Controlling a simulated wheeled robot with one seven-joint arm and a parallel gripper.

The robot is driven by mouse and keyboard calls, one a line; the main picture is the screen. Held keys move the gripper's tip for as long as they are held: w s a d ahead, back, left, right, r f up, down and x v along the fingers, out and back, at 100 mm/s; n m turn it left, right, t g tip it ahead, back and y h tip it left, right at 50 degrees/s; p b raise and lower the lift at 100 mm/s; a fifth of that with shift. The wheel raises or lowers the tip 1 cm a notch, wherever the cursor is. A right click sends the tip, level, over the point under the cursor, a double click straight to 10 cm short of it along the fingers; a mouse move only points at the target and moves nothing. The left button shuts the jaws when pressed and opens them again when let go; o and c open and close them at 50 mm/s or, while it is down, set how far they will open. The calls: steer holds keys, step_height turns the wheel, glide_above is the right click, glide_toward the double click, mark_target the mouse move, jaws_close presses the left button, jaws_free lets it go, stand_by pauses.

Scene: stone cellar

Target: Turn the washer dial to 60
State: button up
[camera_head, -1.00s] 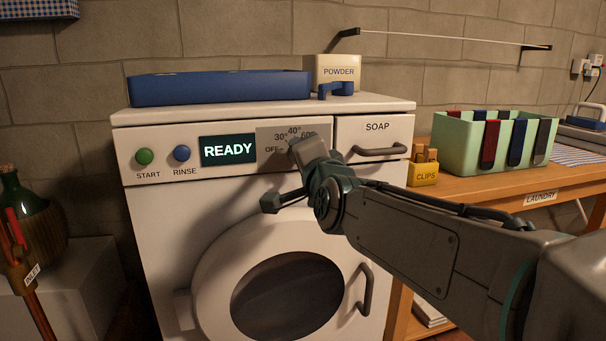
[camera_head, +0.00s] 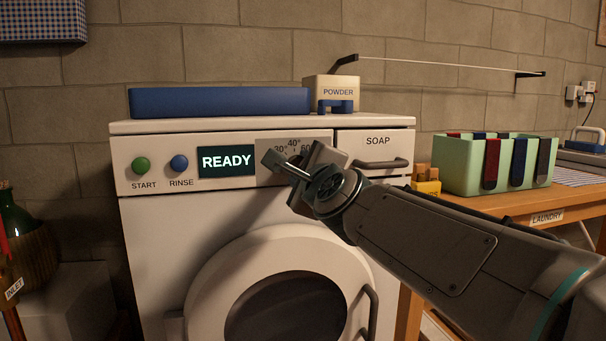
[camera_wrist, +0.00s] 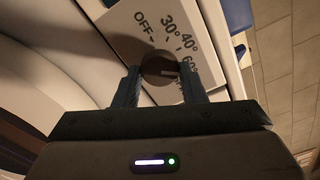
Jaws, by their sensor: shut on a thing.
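The washer (camera_head: 225,215) stands in front of me, with a grey dial panel (camera_head: 265,150) on its upper front. In the head view my gripper hides the dial and part of its scale. The wrist view shows the round brown dial (camera_wrist: 159,68) between the fingertips of my gripper (camera_wrist: 160,76), which is shut on it. A pale mark on the dial points right, about toward the 60° label (camera_wrist: 189,65), which a finger partly covers. OFF, 30° and 40° are readable. The washer display (camera_head: 227,162) reads READY.
A green START button (camera_head: 140,166) and blue RINSE button (camera_head: 179,163) sit left of the display. The SOAP drawer (camera_head: 372,142) is right of the dial panel. A blue tray (camera_head: 220,102) and POWDER box (camera_head: 333,91) stand on top. The round door below is closed.

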steer(key=shift+m, duration=0.4)
steer(key=o, duration=1)
